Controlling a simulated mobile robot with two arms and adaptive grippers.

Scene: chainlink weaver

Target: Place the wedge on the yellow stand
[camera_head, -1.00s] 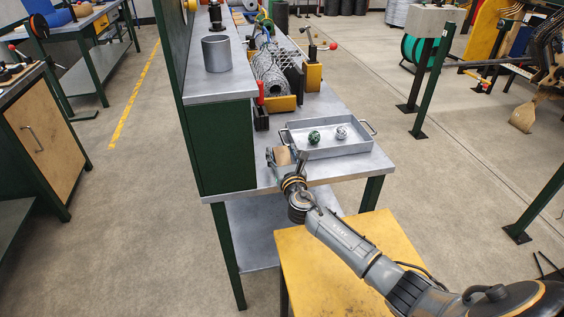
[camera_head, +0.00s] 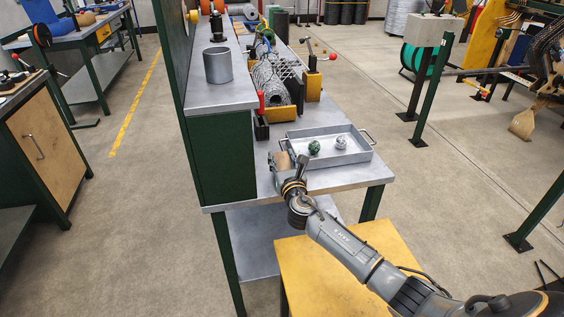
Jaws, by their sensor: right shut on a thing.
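The wedge (camera_head: 282,161) is a small tan block at the front left of the grey workbench's lower top, beside the metal tray. My right gripper (camera_head: 284,169) is shut on it, and its fingers and wrist hide part of the wedge. I cannot tell whether the wedge touches the bench top. The yellow stand (camera_head: 312,262) is a low yellow-topped table in front of the bench, and my right forearm passes over it. Its top looks empty where it shows. My left gripper is not in view.
The grey metal tray (camera_head: 355,158) holds a green ball (camera_head: 314,147) and a pale ball (camera_head: 341,142). A raised shelf with a dark green side (camera_head: 222,155) stands left of my gripper. A wire-mesh roll (camera_head: 270,84) lies farther back.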

